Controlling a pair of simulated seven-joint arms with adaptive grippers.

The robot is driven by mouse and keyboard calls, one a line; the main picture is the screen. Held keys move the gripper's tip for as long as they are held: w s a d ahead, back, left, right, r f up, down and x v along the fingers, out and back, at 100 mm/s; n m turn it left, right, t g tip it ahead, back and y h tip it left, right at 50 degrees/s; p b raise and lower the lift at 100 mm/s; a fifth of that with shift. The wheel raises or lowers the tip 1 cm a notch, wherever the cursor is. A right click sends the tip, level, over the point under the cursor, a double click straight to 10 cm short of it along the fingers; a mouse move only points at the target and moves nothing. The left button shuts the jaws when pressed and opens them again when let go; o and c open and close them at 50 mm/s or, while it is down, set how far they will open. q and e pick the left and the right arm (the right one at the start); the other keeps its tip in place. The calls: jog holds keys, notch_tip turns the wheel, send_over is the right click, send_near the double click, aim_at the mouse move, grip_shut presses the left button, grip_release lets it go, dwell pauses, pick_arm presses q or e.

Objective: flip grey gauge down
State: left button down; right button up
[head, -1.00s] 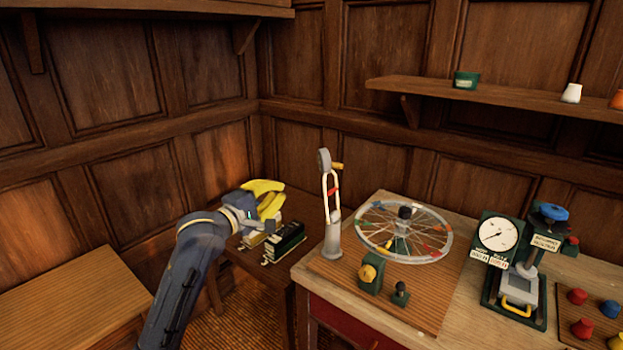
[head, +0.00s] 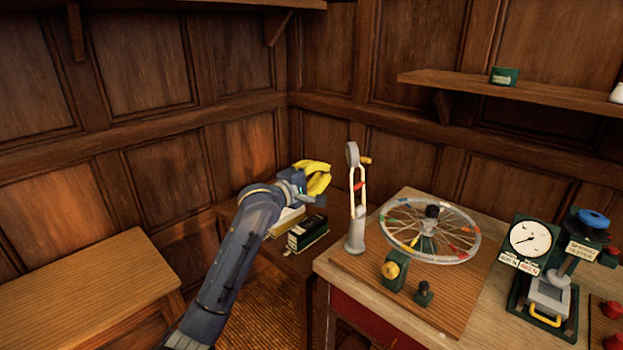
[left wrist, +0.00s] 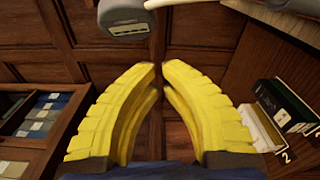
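The grey gauge (head: 352,154) is the round grey head standing up at the top of a grey post (head: 356,234) with a white loop. It has a small orange-yellow knob on its side. In the left wrist view a grey rounded body with a small display (left wrist: 125,20), apparently this gauge, shows at the top edge, beyond the fingertips. My left gripper (head: 329,174) has yellow fingers, left of the post and apart from it. In the left wrist view its fingertips (left wrist: 159,66) nearly meet, with nothing between them. My right gripper is not in view.
A spoked wheel (head: 388,240) lies right of the post on the workbench (head: 487,315). A green block with a yellow knob (head: 393,273) stands in front. A dial tester (head: 530,238) stands further right. Dark books (head: 307,234) lie on a lower table below my left gripper.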

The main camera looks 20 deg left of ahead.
aim_at(352, 180)
pick_arm(q)
jog(key=shift+w+d+r, duration=0.1)
jog(key=shift+w+d, duration=0.1)
jog(key=shift+d, duration=0.6)
jog(key=shift+w+d+r, duration=0.1)
jog(key=shift+w+d, duration=0.05)
jog(key=shift+d, duration=0.6)
jog(key=shift+w+d+r, duration=0.1)
jog(key=shift+w+d, duration=0.1)
jog(key=shift+d, duration=0.6)
jog(key=shift+s+d+r+m, duration=0.15)
jog(key=shift+s+d+m, duration=0.05)
jog(key=shift+d+m, duration=0.2)
